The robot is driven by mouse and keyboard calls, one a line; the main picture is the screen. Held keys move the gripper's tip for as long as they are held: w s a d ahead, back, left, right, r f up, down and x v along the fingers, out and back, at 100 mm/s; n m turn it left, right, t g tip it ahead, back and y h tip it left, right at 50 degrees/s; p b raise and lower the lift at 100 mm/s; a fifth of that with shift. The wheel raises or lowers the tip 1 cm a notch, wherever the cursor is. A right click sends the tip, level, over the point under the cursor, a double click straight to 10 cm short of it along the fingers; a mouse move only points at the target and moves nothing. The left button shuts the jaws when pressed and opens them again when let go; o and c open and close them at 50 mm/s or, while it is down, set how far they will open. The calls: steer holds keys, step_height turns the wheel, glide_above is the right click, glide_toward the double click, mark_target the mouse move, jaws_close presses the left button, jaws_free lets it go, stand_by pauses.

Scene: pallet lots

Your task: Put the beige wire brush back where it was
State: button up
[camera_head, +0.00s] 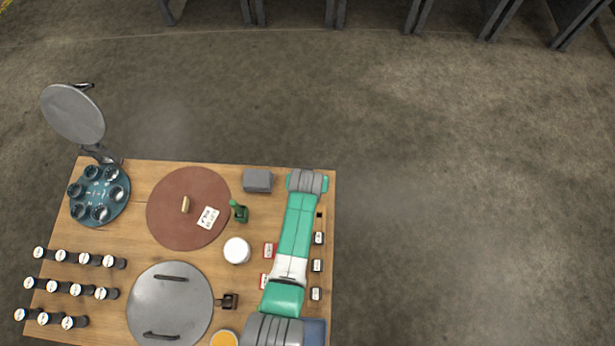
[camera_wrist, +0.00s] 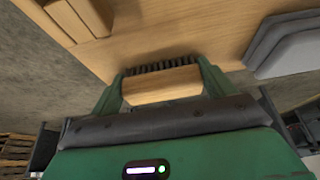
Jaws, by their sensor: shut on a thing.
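The beige wire brush (camera_wrist: 162,85) is a pale wooden block with a row of dark bristles along its far side in the wrist view. My gripper (camera_wrist: 160,88) is shut on it, one green finger at each end. The brush is near the wooden table (camera_wrist: 190,30), close to an edge; whether it touches the top I cannot tell. In the head view my arm reaches along the table's right side toward its back right corner, and it hides the gripper and brush.
A grey block (camera_head: 257,181) stands left of my arm's far end. A brown round mat (camera_head: 165,222) bears a small beige piece (camera_head: 185,204) and a white card (camera_head: 208,217). A green-handled item (camera_head: 239,211), white round container (camera_head: 237,250) and grey lid (camera_head: 170,310) stand nearby.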

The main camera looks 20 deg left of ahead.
steer(key=shift+s+d+f, duration=0.1)
steer(key=shift+s+f, duration=0.25)
steer(key=shift+f, duration=0.2)
steer(key=o, duration=1.2)
steer(key=shift+s+f, duration=0.25)
steer(key=r+p, duration=0.1)
steer(key=w+r+p, duration=0.1)
steer(key=r, duration=0.1)
steer(key=shift+d+r, duration=0.15)
steer(key=shift+d, duration=0.05)
steer(key=p+v, duration=0.6)
steer(key=v, duration=0.4)
steer(key=shift+s+r, duration=0.25)
steer(key=shift+s, duration=0.05)
steer(key=shift+a, duration=0.15)
